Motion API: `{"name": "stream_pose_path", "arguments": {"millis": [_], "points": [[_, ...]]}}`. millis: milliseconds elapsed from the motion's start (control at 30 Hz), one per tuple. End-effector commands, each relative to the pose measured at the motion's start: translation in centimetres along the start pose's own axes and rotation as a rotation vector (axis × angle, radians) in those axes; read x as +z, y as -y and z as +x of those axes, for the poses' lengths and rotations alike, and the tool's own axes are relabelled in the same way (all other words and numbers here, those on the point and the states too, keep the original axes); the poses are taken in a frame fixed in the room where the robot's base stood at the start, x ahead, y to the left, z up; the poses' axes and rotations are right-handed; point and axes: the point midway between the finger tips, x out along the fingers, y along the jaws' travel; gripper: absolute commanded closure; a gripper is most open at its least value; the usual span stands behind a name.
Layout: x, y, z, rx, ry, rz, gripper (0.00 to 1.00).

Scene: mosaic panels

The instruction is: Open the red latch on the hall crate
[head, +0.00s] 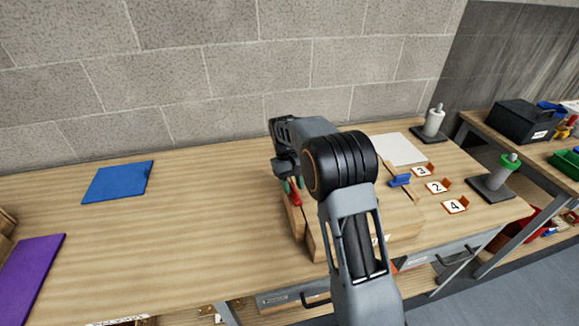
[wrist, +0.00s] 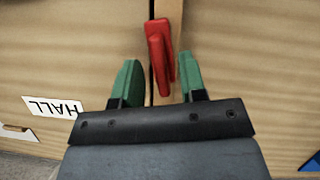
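The red latch (wrist: 158,50) stands near the middle of the wrist view, at a seam on a wooden surface. My gripper (wrist: 158,80) is open, with one green finger on each side of the latch's lower end. The right finger is close to the latch; I cannot tell whether it touches. A white HALL label (wrist: 52,107) shows upside down at the left on the wooden hall crate (wrist: 60,50). In the head view the red latch (head: 296,197) shows just below my gripper (head: 288,184), and my arm hides much of the wooden crate (head: 298,222).
Orange numbered holders (head: 437,187) and a blue piece (head: 400,180) lie right of my arm. A blue mat (head: 118,181) and a purple mat (head: 30,277) lie left. The bench (head: 190,235) between mats and crate is clear. A block wall (head: 200,70) rises behind.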

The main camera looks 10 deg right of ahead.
Motion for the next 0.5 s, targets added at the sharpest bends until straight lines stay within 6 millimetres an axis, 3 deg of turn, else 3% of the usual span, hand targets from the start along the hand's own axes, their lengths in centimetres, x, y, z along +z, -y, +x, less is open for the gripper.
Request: {"name": "stream_pose_path", "arguments": {"millis": [500], "points": [[0.0,0.0,-9.8,0.000,-0.003,0.000,0.62]]}}
